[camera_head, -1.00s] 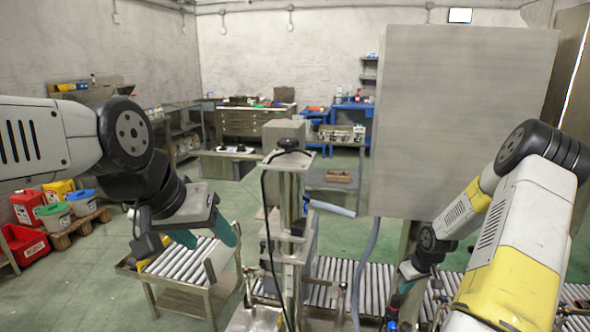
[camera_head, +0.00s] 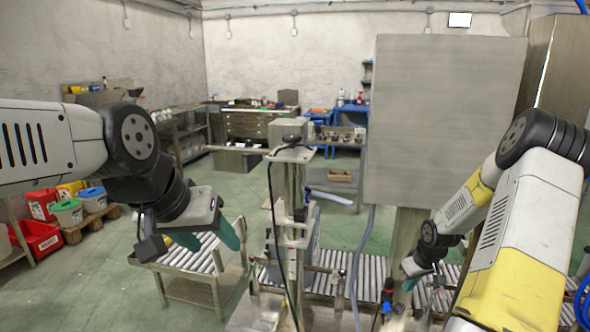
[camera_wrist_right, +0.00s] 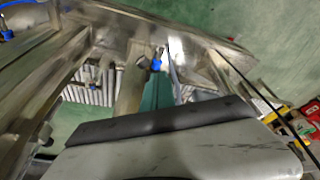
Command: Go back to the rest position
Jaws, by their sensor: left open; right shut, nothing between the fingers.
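My left gripper (camera_head: 210,238) hangs at the left of the head view, with its teal fingers spread and nothing between them. It appears in front of the small roller table (camera_head: 205,290). My right gripper (camera_head: 408,284) points down at the lower right of the head view, in front of the roller conveyor, partly hidden by its own wrist. In the right wrist view its teal fingers (camera_wrist_right: 158,92) are together and empty, with metal framework and rollers beyond them.
A metal post (camera_head: 292,200) with a cable stands between my arms. A large grey cabinet (camera_head: 445,120) stands behind my right arm. The roller conveyor (camera_head: 340,285) runs below. Red, yellow and lidded bins (camera_head: 68,212) sit at left. Green floor (camera_head: 110,275) is clear at lower left.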

